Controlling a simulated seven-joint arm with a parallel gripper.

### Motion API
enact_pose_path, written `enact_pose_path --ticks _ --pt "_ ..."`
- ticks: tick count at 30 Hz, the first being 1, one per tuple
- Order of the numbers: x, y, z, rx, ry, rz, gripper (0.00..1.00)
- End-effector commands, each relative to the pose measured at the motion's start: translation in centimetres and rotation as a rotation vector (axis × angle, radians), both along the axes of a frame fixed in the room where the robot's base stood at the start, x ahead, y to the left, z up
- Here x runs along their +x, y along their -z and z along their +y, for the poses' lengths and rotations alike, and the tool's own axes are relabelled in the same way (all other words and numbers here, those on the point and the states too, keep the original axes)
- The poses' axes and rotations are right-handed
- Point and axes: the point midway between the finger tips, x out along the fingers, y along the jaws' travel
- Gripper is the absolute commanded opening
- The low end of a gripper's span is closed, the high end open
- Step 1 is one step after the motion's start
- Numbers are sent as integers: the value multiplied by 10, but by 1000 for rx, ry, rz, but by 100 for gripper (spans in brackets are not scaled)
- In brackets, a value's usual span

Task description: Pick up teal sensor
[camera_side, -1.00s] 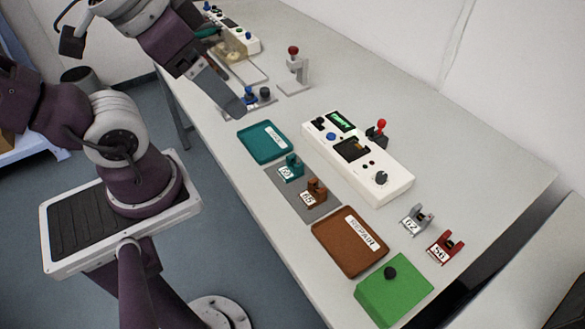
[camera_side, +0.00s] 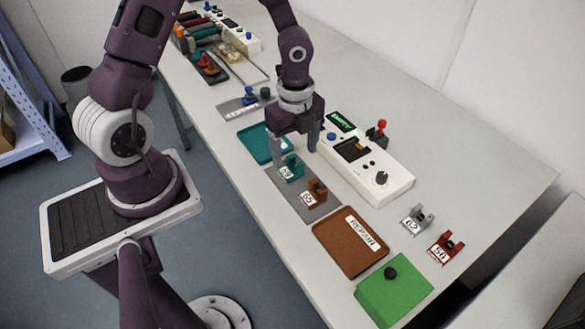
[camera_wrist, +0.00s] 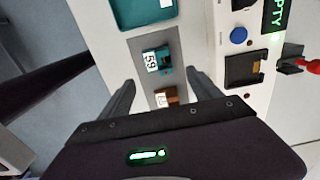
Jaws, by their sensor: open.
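The teal sensor (camera_side: 291,168) stands on a grey mat (camera_side: 322,208), with a white number label on its front. It also shows in the wrist view (camera_wrist: 157,60), ahead of and between the fingers. My gripper (camera_side: 295,148) is open, with its fingers pointing down close above and around the teal sensor in the side view. Nothing is between the fingertips that I can see as gripped. The brown sensor (camera_side: 315,190) stands beside the teal one on the same mat. In the wrist view the brown sensor (camera_wrist: 166,97) is partly hidden near the palm.
A white console (camera_side: 385,182) with knobs and a screen stands close to the right of the mat. A teal tray (camera_side: 252,141) lies behind it, and a brown repair tray (camera_side: 345,262) in front. Grey (camera_side: 418,218) and red (camera_side: 447,247) sensors and a green box (camera_side: 394,292) lie further forward.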

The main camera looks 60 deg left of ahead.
Motion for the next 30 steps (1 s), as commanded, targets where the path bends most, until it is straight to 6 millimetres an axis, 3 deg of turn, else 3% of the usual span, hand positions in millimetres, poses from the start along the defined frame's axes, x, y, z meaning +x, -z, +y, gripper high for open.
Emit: enact_pose_path --ticks 9,17,20,27,30 --pt "-2 54 3 2 -3 5 73" --pt "-1 62 3 3 -5 1 73" --pt "-1 61 3 3 -6 1 57" --pt "-1 61 3 3 -6 1 10" --pt "-1 61 3 3 -6 1 7"
